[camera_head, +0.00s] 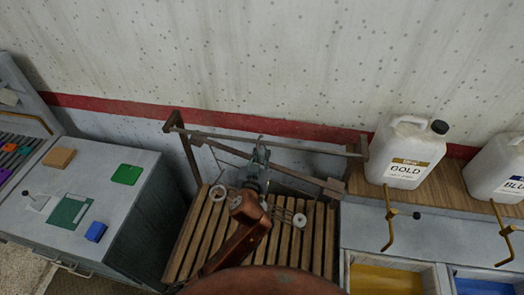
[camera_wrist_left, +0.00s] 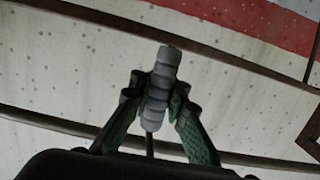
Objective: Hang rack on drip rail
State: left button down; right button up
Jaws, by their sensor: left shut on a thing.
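The drip rail (camera_head: 310,148) is a brown metal bar on brackets along the wall, above a slatted wooden surface. A second bar (camera_head: 300,175) runs in front of it at a slant. My left gripper (camera_head: 258,165) is at the rail's middle, shut on a grey ribbed grip. In the left wrist view the green fingers (camera_wrist_left: 157,100) clasp this rack grip (camera_wrist_left: 160,75), with a thin rod below it. Pale rings and wires (camera_head: 283,216) show below the gripper, probably parts of the rack; my arm hides much of them. I cannot tell whether the rack touches the rail.
The slatted wooden surface (camera_head: 195,235) lies under the rail. A GOLD jug (camera_head: 406,155) and a BLUE jug (camera_head: 500,170) stand on a shelf to the right, above trays with brass hooks. A grey cabinet (camera_head: 95,190) with coloured blocks stands left.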

pick_arm(q)
jog(key=shift+w+r, duration=0.1)
jog(key=shift+r, duration=0.05)
jog(key=shift+w+d+r, duration=0.1)
jog(key=shift+w+d, duration=0.1)
jog(key=shift+w, duration=0.75)
dwell(0.5)
jog(key=shift+w+d+f+b, duration=0.1)
jog(key=shift+w+f+b, duration=0.1)
jog(key=shift+f+b, duration=0.95)
jog(key=shift+f, duration=0.3)
